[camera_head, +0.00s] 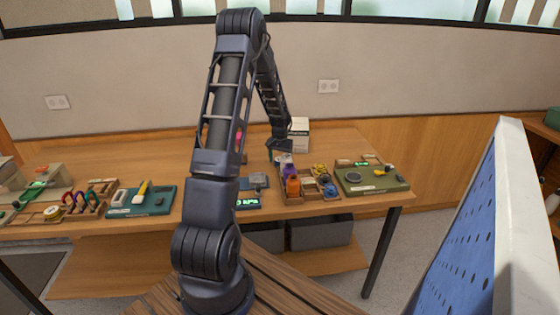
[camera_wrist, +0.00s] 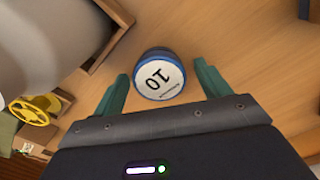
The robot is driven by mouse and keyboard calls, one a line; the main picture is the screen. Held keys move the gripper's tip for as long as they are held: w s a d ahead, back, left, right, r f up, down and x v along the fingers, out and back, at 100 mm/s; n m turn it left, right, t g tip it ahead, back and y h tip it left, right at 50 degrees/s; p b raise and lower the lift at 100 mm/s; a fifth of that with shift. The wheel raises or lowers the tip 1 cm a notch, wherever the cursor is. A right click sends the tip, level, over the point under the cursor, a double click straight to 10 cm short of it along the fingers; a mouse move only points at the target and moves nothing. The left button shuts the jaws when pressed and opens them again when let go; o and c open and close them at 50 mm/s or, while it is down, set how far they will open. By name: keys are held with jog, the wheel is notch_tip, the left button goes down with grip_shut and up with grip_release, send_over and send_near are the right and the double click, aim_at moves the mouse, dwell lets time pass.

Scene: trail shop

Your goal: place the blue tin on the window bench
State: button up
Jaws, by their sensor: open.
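In the head view, my gripper (camera_head: 279,150) is low over the back of a long wooden bench (camera_head: 335,136) below the windows. I cannot make out the tin clearly in the head view.
A wooden tray (camera_head: 322,194) of small coloured items and a green board (camera_head: 370,180) lie right of the gripper. A white box (camera_head: 299,130) stands behind it. A teal board (camera_head: 142,201) lies left. A blue pegboard panel (camera_head: 470,240) rises at right.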

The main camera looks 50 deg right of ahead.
notch_tip(320, 180, up, 12)
jog(key=w+a+r+n, duration=0.2)
jog(key=w+a+r, duration=0.3)
jog(key=a, duration=0.2)
jog(key=w+a+r+n, duration=0.1)
jog(key=w+a+r, duration=0.4)
jog(key=a, duration=0.3)
jog(key=w+a+r+n+t+h, duration=0.15)
jog(key=a+r, duration=0.25)
jog(key=a, duration=0.5)
jog(key=w+a+r+n+t+y, duration=0.15)
jog(key=a+r, duration=0.25)
jog(key=a, duration=0.5)
jog(key=s+a+r+n, duration=0.2)
jog(key=a, duration=0.7)
jog(key=s+a+r+n, duration=0.2)
jog(key=a+n, duration=0.1)
jog(key=a, duration=0.5)
jog(key=s+a+n+t, duration=0.1)
jog(key=s+a+n, duration=0.2)
jog(key=s+a, duration=0.7)
jog(key=shift+a+n+t, duration=0.3)
jog(key=shift+a+n, duration=0.1)
jog(key=shift+a, duration=0.55)
jog(key=shift+s+a+f, duration=0.15)
jog(key=shift+s, duration=0.05)
jog(key=c, duration=0.4)
